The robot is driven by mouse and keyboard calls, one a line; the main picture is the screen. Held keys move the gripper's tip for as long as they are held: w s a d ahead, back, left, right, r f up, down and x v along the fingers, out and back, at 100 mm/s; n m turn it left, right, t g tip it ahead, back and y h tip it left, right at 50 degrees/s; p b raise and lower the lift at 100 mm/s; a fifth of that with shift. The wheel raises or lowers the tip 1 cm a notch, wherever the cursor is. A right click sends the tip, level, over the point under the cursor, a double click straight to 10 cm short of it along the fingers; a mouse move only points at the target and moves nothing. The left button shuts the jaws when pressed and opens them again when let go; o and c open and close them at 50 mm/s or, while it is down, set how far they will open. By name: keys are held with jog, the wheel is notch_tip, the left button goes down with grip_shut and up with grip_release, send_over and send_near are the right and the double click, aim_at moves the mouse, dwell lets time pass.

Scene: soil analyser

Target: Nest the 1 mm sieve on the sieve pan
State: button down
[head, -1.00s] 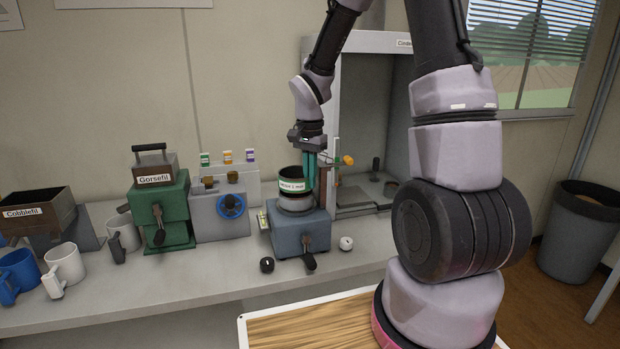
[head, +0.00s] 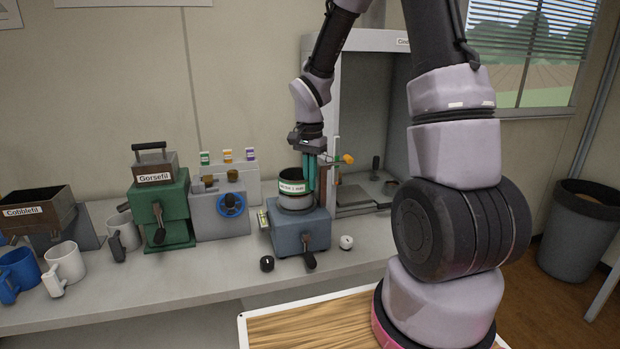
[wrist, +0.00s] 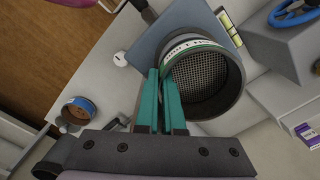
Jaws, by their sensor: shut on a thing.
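The 1 mm sieve (head: 291,187) is a dark round ring with a green-and-white label band. In the wrist view, its wire mesh floor (wrist: 203,84) shows inside the dark wall. My gripper (head: 311,171) points down with teal fingers and is shut on the right side of the sieve's wall; it also shows in the wrist view (wrist: 161,76). The silver sieve pan (head: 296,205) is directly below the sieve on the blue-grey shaker base (head: 300,231). The sieve looks level and at the pan's top; I cannot tell whether it is fully seated.
A dark knob (head: 267,263) and a white knob (head: 346,242) lie beside the base. A green mill (head: 166,209) and a grey device with a blue wheel (head: 231,204) stand left. A grey hood (head: 386,120) stands behind right. Mugs (head: 66,262) are far left.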

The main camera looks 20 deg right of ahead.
jog(key=shift+f, duration=0.2)
jog(key=c, duration=1)
grip_release()
jog(key=shift+o, duration=0.2)
notch_tip(320, 180, up, 11)
jog(key=shift+f, duration=0.2)
jog(key=s+d+r+n+t+y, duration=0.2)
jog(key=s+r+n+t, duration=0.3)
jog(key=s+r, duration=1)
jog(key=s+d+t, duration=0.1)
jog(key=s+t, duration=0.1)
jog(key=s, duration=0.1)
jog(key=shift+s+r+n, duration=0.25)
jog(key=shift+n, duration=0.15)
